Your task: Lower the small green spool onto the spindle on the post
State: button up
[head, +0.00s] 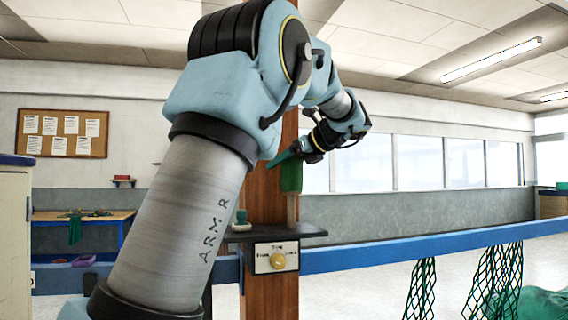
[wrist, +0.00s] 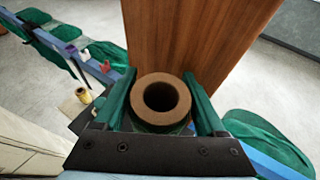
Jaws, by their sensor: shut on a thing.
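The small green spool (head: 291,178) is upright between the fingers of my gripper (head: 286,157), which is shut on it. In the wrist view, its brown tube end (wrist: 143,90) with an open bore faces the camera, and green fingers press on both sides. In the head view, a pale upright spindle (head: 292,209) stands on a dark shelf (head: 300,232) fixed to the wooden post (head: 262,190). The spool is straight above the spindle's visible part, close to it. I cannot tell whether the spindle's tip is inside the bore. The spindle is hidden in the wrist view.
A small green object (head: 241,220) stands on the shelf left of the spindle. A plate with a yellow knob (head: 277,260) is below the shelf. A blue rail (head: 400,253) runs by the post, with green nets (head: 422,290) hanging at the right. The post rises close behind the spool.

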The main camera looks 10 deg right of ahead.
aim_at(284, 193)
jog(key=shift+f+b, duration=2.35)
jog(key=shift+f, duration=1.75)
jog(key=o, duration=1.4)
jog(key=b+v, duration=0.2)
jog(key=v, duration=0.8)
jog(key=shift+s+d+r, duration=0.1)
jog(key=shift+s+d, duration=0.15)
jog(key=shift+s, duration=0.05)
jog(key=shift+s, duration=0.1)
